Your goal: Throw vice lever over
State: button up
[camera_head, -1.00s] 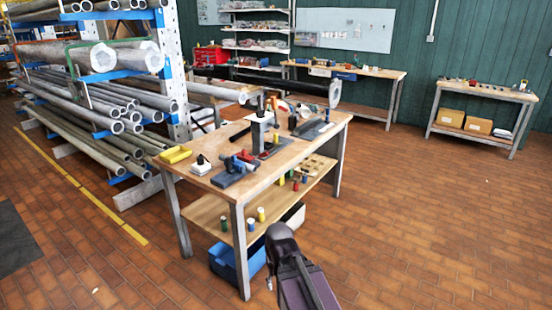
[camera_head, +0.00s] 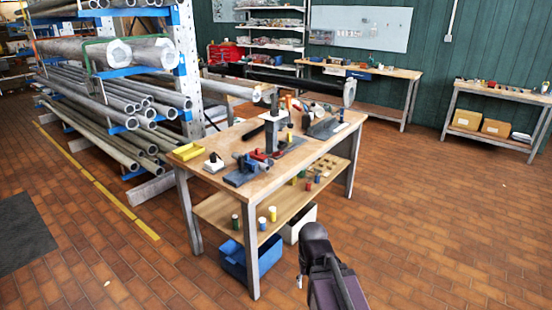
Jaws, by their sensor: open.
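A small blue-grey vice (camera_head: 243,172) sits on the near left part of the wooden workbench (camera_head: 226,147). A darker, thin part stands at its side, but it is too small to tell whether this is the lever or which way it lies. A red piece (camera_head: 262,156) lies just behind the vice, beside a grey upright post (camera_head: 271,130). My arm (camera_head: 322,270) reaches in from the bottom edge, in front of the bench and apart from it. My gripper cannot be made out at its end.
A yellow tray (camera_head: 188,151) and small loose parts share the benchtop. Cylinders stand on the lower shelf (camera_head: 213,212); a blue bin (camera_head: 233,258) is below. A pipe rack (camera_head: 110,110) stands left. The tiled floor (camera_head: 440,220) to the right is clear.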

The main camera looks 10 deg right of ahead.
aim_at(278, 154)
jog(key=u, duration=0.05)
jog(key=i, duration=1)
jog(key=z, duration=0.05)
